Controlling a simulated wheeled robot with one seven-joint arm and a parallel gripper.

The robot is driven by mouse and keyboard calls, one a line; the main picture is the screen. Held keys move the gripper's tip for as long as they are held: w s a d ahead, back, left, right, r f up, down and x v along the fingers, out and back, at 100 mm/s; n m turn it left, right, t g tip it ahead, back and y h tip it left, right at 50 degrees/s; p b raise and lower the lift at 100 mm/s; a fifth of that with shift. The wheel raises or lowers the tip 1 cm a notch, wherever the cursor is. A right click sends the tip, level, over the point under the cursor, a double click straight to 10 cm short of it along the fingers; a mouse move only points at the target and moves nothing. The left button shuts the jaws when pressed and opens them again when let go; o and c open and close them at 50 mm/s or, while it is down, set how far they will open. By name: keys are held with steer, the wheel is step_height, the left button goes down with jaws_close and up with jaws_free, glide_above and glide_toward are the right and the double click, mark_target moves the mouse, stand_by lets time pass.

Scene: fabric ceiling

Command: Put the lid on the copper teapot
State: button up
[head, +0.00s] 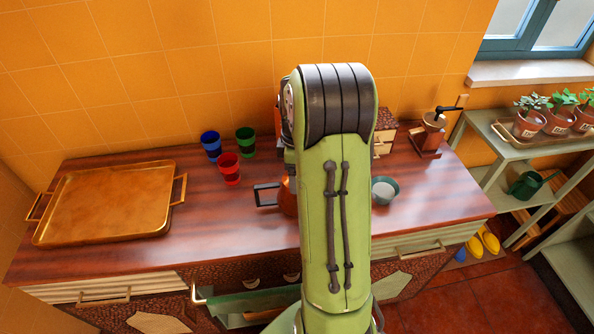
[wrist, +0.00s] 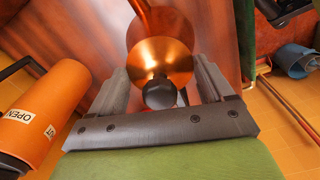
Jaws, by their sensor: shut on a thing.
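The copper lid (wrist: 152,57) with its round black knob (wrist: 160,94) is between the two fingers of my gripper (wrist: 160,85) in the wrist view. The knob faces the camera, and the fingers stand at either side of the lid. A larger rounded copper surface, seemingly the teapot (wrist: 165,30), shows just beyond the lid. I cannot tell whether the lid touches it. In the head view, a copper body with a squared dark handle, likely the teapot (head: 287,197), is partly hidden by my arm. The gripper and lid are hidden there.
Blue (head: 211,145), green (head: 245,142) and red (head: 229,169) cups stand left of my arm. A large brass tray (head: 110,202) lies far left. A green bowl (head: 385,189) and a grinder (head: 429,135) are to the right. An orange cylinder (wrist: 45,110) is close in the wrist view.

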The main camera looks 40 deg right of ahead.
steer(key=shift+f, duration=0.3)
steer(key=o, duration=0.9)
step_height(320, 180, up, 7)
steer(key=p, duration=0.6)
steer(key=shift+r, duration=0.15)
